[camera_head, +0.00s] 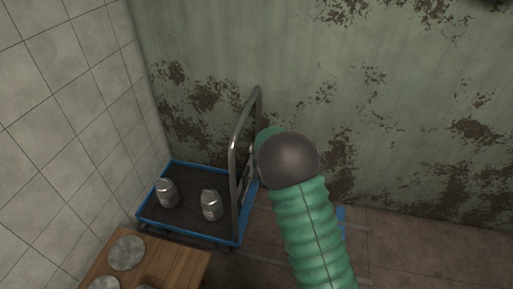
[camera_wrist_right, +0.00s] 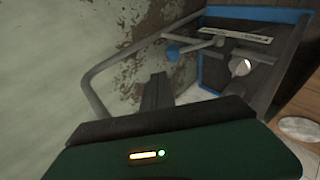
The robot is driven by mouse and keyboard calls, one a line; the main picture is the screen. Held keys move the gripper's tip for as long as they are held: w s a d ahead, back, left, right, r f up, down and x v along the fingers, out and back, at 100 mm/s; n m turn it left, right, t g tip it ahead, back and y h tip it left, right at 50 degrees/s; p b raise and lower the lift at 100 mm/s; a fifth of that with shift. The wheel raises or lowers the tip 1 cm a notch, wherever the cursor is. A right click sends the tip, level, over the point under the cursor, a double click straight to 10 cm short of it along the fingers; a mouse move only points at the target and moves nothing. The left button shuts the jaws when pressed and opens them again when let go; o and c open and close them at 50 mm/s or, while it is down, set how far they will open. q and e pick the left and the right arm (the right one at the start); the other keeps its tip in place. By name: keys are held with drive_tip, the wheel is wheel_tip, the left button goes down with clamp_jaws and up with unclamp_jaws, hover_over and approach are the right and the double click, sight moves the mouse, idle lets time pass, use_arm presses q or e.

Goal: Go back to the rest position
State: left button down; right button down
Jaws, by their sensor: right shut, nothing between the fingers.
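My right arm rises from the bottom of the head view, with green ribbed sleeving and a dark round joint; its gripper is hidden there. In the right wrist view my right gripper (camera_wrist_right: 156,92) shows as dark fingers, shut and empty, in front of the mottled wall and apart from the trolley. A trolley (camera_head: 187,236) with a blue rim stands in the corner, and it also shows in the right wrist view (camera_wrist_right: 258,15). My left gripper is not in view.
The trolley's grey push handle (camera_head: 236,150) stands up close to my right arm. A wooden table (camera_head: 186,264) with round metal discs (camera_head: 126,253) is at the lower left. A tiled wall (camera_head: 65,120) and a peeling green wall (camera_head: 400,90) enclose the corner. Floor (camera_head: 420,245) is clear at right.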

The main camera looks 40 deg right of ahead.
drive_tip(key=s+a+f+m+g+y, duration=0.2)
drive_tip(key=s+a+m+g+y, duration=0.55)
drive_tip(key=s+a, duration=1.8)
drive_tip(key=s+d+r+m+h+p, duration=0.1)
drive_tip(key=s+r+p, duration=0.3)
drive_tip(key=r+p, duration=1)
drive_tip(key=shift+m+t+h, duration=0.35)
drive_tip(key=shift+m+h, duration=0.3)
drive_tip(key=shift+h, duration=0.1)
drive_tip(key=shift+w+d, duration=0.1)
